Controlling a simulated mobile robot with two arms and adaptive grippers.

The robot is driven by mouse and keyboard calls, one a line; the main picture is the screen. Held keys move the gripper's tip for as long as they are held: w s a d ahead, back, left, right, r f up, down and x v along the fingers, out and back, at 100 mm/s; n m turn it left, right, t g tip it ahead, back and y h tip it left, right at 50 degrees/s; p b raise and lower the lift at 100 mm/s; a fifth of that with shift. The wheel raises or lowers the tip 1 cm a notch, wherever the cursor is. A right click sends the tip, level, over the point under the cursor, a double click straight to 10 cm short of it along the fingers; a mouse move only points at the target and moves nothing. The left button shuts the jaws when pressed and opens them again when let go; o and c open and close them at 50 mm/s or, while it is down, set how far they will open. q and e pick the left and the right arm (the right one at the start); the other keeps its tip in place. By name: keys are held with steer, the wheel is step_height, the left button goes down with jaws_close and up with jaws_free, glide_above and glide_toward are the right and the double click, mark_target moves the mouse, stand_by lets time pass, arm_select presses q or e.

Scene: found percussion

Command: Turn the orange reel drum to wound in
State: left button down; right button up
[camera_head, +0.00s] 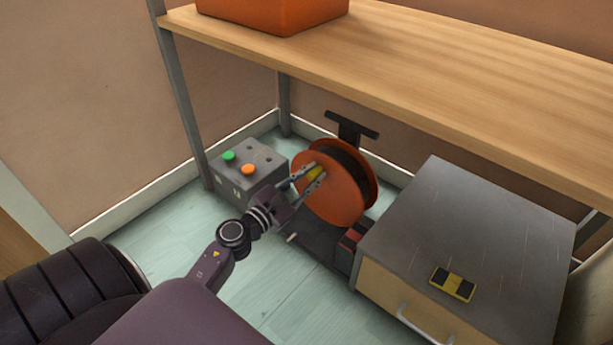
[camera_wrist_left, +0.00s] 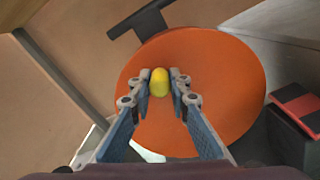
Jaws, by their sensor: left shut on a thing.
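The orange reel drum (camera_head: 335,192) stands upright on the floor under the wooden shelf, with a dark winding between its two discs and a black T-shaped handle (camera_head: 350,129) above it. Its near disc (camera_wrist_left: 222,82) fills the middle of the left wrist view. A yellow knob (camera_wrist_left: 159,82) sticks out from that disc, above its middle in that view. My left gripper (camera_head: 312,177) is shut on the yellow knob, one finger on each side; the fingers (camera_wrist_left: 160,92) also show in the wrist view. My right gripper is not in view.
A grey box (camera_head: 250,172) with green and orange buttons stands left of the reel. A grey-topped cabinet (camera_head: 480,240) with a yellow-and-black object (camera_head: 452,283) stands close on the right. The wooden shelf (camera_head: 450,60) overhangs behind, bearing an orange bin (camera_head: 275,12).

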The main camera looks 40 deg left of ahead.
arm_select(q)
steer(key=shift+s+d+f+m, duration=0.1)
steer(key=shift+d+m, duration=0.55)
steer(key=shift+m, duration=0.15)
steer(key=c, duration=1.8)
jaws_free()
steer(key=shift+s, duration=0.1)
steer(key=s, duration=0.8)
steer(key=s+a, duration=0.1)
steer(key=s, duration=0.2)
steer(key=shift+s, duration=0.4)
